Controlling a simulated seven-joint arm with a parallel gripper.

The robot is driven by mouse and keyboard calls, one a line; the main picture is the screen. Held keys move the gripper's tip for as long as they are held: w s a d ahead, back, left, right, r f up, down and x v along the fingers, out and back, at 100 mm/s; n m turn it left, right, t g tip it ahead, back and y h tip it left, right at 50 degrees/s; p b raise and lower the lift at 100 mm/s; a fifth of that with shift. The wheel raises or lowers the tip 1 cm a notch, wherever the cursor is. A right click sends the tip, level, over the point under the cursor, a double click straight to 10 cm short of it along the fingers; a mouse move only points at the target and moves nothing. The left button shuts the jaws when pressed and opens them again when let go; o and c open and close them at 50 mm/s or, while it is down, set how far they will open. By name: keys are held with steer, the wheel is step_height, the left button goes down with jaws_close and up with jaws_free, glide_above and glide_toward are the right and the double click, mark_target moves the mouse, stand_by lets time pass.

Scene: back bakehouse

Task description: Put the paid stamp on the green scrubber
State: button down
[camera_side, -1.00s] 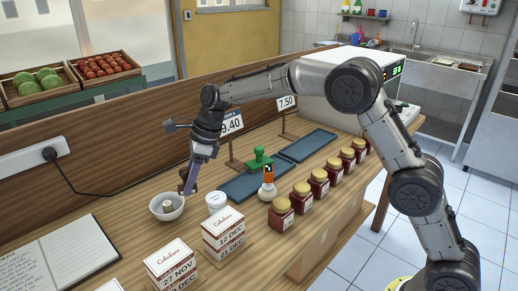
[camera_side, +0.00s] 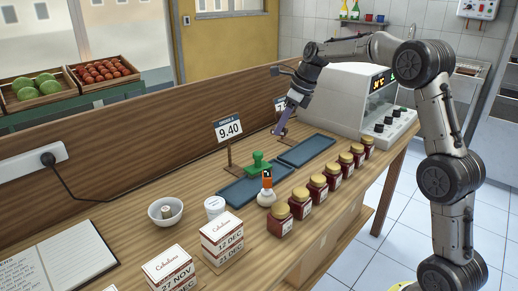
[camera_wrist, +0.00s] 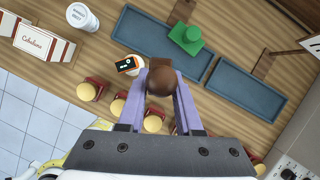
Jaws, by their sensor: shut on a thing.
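My gripper (camera_side: 281,127) is in the air near the back of the counter, above and behind the blue trays. It is shut on a dark brown, round-knobbed thing, seemingly the paid stamp (camera_wrist: 162,79), which sits between the purple fingers in the wrist view. Its underside and any lettering are hidden. The green scrubber (camera_side: 258,162), a green block with a raised knob, rests on the left blue tray (camera_side: 238,195). It also shows in the wrist view (camera_wrist: 186,38), above and right of the held thing, apart from it.
The right blue tray (camera_side: 307,148) is empty. Price signs (camera_side: 229,132) stand behind the trays. A white bulb-shaped thing with an orange tag (camera_side: 267,180) and several jars (camera_side: 317,186) stand in front. A white bowl (camera_side: 165,211) and a white tub (camera_side: 215,206) are left.

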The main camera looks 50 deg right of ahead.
steer(key=w+d+f, duration=0.2)
steer(key=w+f, duration=0.1)
steer(key=w, duration=0.4)
glide_toward(256, 153)
steer(key=shift+w+a+f, duration=0.55)
steer(key=shift+w+f, duration=0.1)
steer(key=shift+w, duration=0.1)
steer(key=shift+w+d+f, duration=0.1)
steer(key=shift+w+f, duration=0.35)
steer(key=shift+f, duration=1.65)
steer(key=shift+f, duration=0.15)
steer(key=c, duration=0.6)
jaws_free()
steer(key=v, duration=1.2)
steer(key=shift+r, duration=0.25)
